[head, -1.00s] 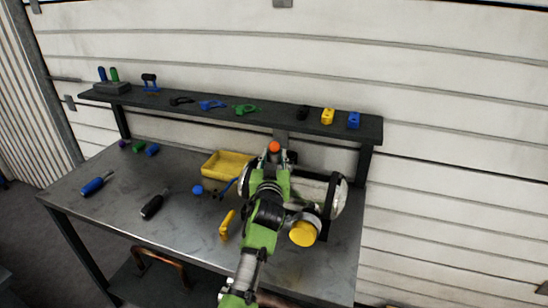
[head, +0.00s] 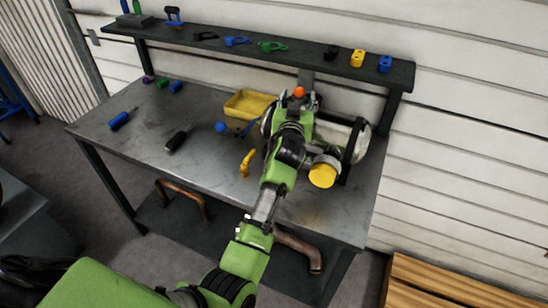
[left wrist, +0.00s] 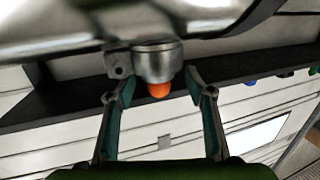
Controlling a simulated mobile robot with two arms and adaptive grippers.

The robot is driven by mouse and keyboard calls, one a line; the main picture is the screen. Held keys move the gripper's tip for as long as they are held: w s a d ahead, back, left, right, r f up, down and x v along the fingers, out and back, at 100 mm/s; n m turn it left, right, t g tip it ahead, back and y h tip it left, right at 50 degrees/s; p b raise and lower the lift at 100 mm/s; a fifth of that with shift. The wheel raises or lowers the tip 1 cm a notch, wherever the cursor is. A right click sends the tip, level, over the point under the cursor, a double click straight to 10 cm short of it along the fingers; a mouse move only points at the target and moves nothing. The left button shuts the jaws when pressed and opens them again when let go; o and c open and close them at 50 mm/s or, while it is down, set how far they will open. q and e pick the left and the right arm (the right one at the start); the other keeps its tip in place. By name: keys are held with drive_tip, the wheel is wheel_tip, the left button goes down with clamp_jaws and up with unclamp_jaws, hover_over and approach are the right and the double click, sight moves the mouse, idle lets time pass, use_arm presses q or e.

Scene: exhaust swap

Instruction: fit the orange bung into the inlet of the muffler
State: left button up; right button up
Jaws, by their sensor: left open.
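The silver muffler (head: 357,140) lies on the bench at its back right, mostly hidden behind my left arm. The orange bung (head: 298,92) shows just beyond my left gripper (head: 291,109). In the left wrist view, the orange bung (left wrist: 159,90) pokes out of the end of a short metal pipe, the inlet (left wrist: 157,62), on the muffler body (left wrist: 60,25). It looks seated in the inlet; how deep I cannot tell. My left gripper is open, its fingers on both sides of the bung and apart from it. My right gripper is not in view.
A yellow cap (head: 322,175) sits on a pipe at the muffler's right. A yellow tray (head: 248,104), a yellow-handled tool (head: 247,162) and several screwdrivers lie on the bench (head: 140,149). A dark shelf (head: 310,64) runs behind. The bench's left front is mostly clear.

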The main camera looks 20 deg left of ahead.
sight(298, 94)
use_arm(q)
wheel_tip(298, 94, up, 3)
drive_tip(key=shift+f+p, duration=0.2)
drive_tip(key=shift+p, duration=0.45)
drive_tip(key=shift+r+p, duration=0.15)
drive_tip(key=shift+p, duration=0.15)
wheel_tip(298, 94, up, 6)
drive_tip(key=p, duration=0.5)
drive_tip(key=shift+d, duration=0.1)
drive_tip(key=shift+p, duration=0.3)
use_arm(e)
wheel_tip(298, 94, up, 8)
use_arm(q)
drive_tip(key=s+f+b, duration=0.3)
drive_tip(key=s+f, duration=0.2)
drive_tip(key=s, duration=0.4)
drive_tip(key=s+d+f+m+h+b, duration=0.1)
drive_tip(key=s+f+b, duration=0.2)
drive_tip(key=s+f, duration=0.3)
drive_tip(key=s+d+f+h+b, duration=0.1)
drive_tip(key=s+f+b, duration=0.2)
drive_tip(key=s, duration=1)
drive_tip(key=shift+s+f+m+t, duration=0.4)
drive_tip(key=shift+f, duration=1.35)
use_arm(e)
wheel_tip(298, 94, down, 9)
use_arm(q)
drive_tip(key=shift+a, duration=0.15)
